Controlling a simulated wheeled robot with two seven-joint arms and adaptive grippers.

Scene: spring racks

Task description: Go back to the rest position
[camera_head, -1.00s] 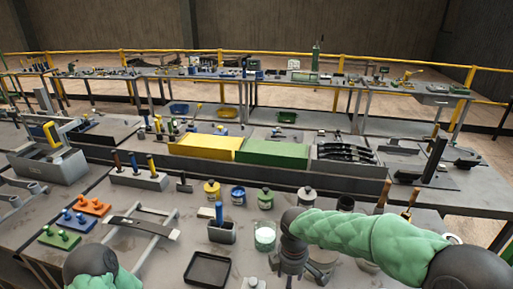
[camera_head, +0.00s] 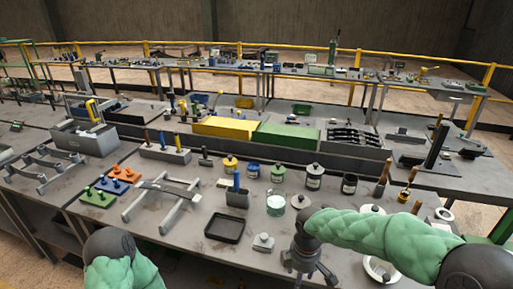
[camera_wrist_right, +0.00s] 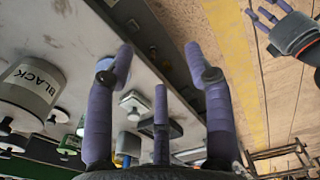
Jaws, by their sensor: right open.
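My right gripper (camera_head: 303,272) is in front of the workbench (camera_head: 180,238) near its front edge in the head view. In the right wrist view its purple fingers (camera_wrist_right: 160,70) are spread with nothing between them. My left arm (camera_head: 112,262) comes in at the bottom left of the head view, and its gripper is out of that frame. My left gripper (camera_wrist_right: 268,14) shows at the top right of the right wrist view, with its fingers apart and no object visible in them.
A black tray (camera_head: 225,228), a blue-handled tool in a grey holder (camera_head: 237,197), a glass jar (camera_head: 276,205) and several lidded pots (camera_head: 314,177) stand on the bench. A rack (camera_head: 160,205) and orange block (camera_head: 117,174) are at left. Wooden-handled brushes (camera_head: 383,180) stand at right.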

